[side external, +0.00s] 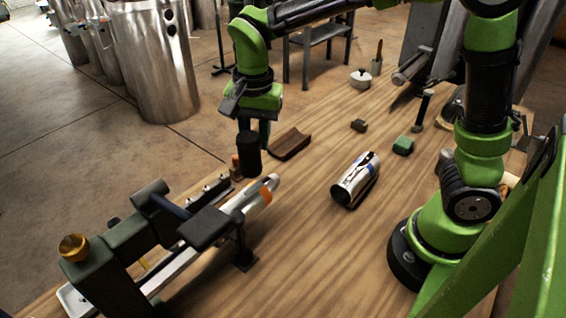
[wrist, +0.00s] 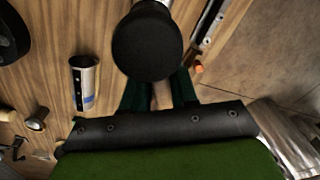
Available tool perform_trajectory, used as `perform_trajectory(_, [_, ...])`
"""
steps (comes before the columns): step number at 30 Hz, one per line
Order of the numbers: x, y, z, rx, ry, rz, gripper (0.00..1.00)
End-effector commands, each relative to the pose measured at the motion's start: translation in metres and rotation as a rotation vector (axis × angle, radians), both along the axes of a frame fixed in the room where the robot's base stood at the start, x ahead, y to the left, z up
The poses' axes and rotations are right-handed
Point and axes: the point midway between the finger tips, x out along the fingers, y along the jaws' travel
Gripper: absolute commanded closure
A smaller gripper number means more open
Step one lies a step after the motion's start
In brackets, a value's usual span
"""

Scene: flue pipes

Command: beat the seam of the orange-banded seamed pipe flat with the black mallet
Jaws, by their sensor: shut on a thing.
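The orange-banded seamed pipe (side external: 254,200) lies tilted on the long bench fixture at the left of the side view, its banded end toward the back. My gripper (side external: 264,134) is shut on the black mallet (side external: 249,156). It holds the mallet above and just behind the pipe's banded end, with a visible gap in the side view. In the wrist view the round mallet head (wrist: 147,42) fills the top middle, in front of the green fingers (wrist: 158,90), and hides most of what is beneath it. The pipe's seam is not clear in either view.
A blue-banded silver pipe (side external: 356,180) lies on the wooden table. The fixture's dark arm and plate (side external: 205,228) overhang the pipe's near part.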

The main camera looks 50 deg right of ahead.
Motion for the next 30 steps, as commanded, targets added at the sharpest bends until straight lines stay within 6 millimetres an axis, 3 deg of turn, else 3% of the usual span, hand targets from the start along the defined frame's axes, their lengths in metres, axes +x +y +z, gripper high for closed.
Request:
perform_trajectory(10, [0.0,0.0,-0.003,0.0,0.0,0.0,1.0])
perform_trajectory(16, [-0.002,0.0,-0.053,-0.002,0.007,0.0,1.0])
perform_trajectory(20, [0.0,0.001,-0.043,0.002,-0.003,0.0,1.0])
perform_trajectory(27, [0.0,0.0,-0.003,0.001,-0.004,0.0,1.0])
perform_trajectory(30, [0.0,0.0,0.001,0.001,-0.003,0.0,1.0])
